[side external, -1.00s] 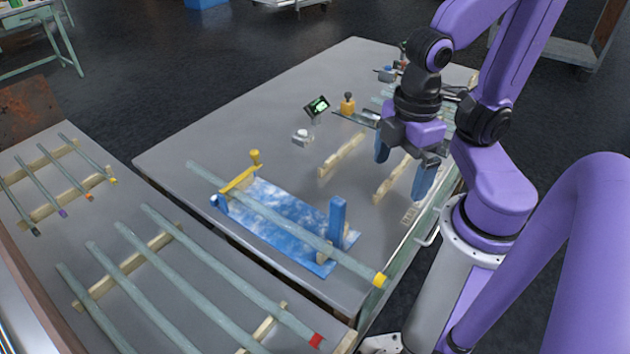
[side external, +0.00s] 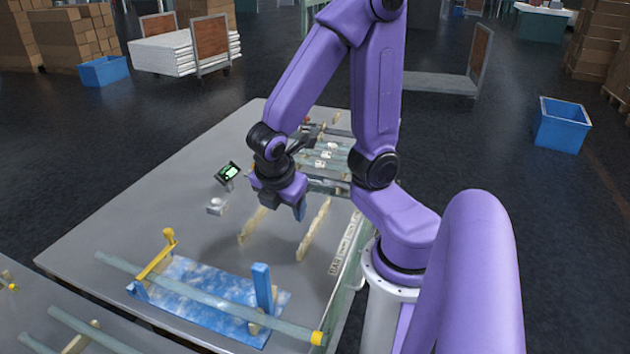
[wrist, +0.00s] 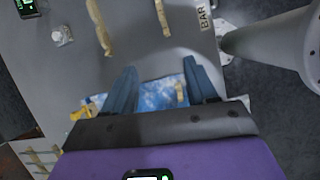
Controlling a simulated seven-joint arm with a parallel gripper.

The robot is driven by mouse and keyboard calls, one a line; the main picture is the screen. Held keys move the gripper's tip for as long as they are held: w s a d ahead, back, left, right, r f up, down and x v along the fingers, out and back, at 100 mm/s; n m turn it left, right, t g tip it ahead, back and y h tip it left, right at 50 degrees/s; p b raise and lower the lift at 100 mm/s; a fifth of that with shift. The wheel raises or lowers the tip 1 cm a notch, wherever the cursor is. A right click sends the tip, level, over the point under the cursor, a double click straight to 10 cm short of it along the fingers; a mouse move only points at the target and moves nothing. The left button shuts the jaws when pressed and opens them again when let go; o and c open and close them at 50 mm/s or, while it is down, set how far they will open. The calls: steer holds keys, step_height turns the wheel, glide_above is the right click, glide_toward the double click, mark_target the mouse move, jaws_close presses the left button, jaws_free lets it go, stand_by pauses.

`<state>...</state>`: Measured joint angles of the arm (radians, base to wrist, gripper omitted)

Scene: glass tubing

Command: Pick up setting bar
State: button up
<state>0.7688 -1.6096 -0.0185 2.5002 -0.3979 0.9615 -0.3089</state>
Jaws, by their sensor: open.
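My gripper (side external: 279,197) is open and empty above the table, over the area of two pale wooden rails. Its two blue fingers also show apart in the wrist view (wrist: 160,68). I cannot tell for certain which thing is the setting bar. A "BAR" label (wrist: 203,17) lies on the table in the wrist view, and a row of lettered labels (side external: 342,245) runs along the right edge in the side view. A blue fixture (side external: 185,272) holds a long glass tube (side external: 215,302) with a yellow end. Its blue base shows partly between the fingers in the wrist view (wrist: 160,94).
The left wooden rail (side external: 252,224) and right wooden rail (side external: 313,230) lie on the table (side external: 110,235). A small green-screened device (side external: 228,172) and a white block (side external: 217,206) stand left of my gripper. More tubes (side external: 335,158) lie behind it. The table's left part is clear.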

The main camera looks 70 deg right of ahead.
steer(key=w+d+f+n+h, duration=0.2)
steer(key=w+d+n+h, duration=0.25)
steer(key=d, duration=0.25)
steer(key=n+h, duration=0.3)
steer(key=n, duration=1.2)
glide_toward(314, 179)
steer(key=shift+w+d+f+g, duration=0.2)
steer(key=shift+d+f, duration=0.3)
steer(key=shift+d, duration=0.1)
steer(key=shift+w+d+f+g, duration=0.2)
steer(key=shift+d+f, duration=0.3)
steer(key=shift+d, duration=0.1)
steer(key=shift+s+x, duration=0.2)
steer(key=shift+x, duration=2.7)
steer(key=shift+d+r, duration=0.1)
steer(key=shift+r, duration=0.15)
jaws_close()
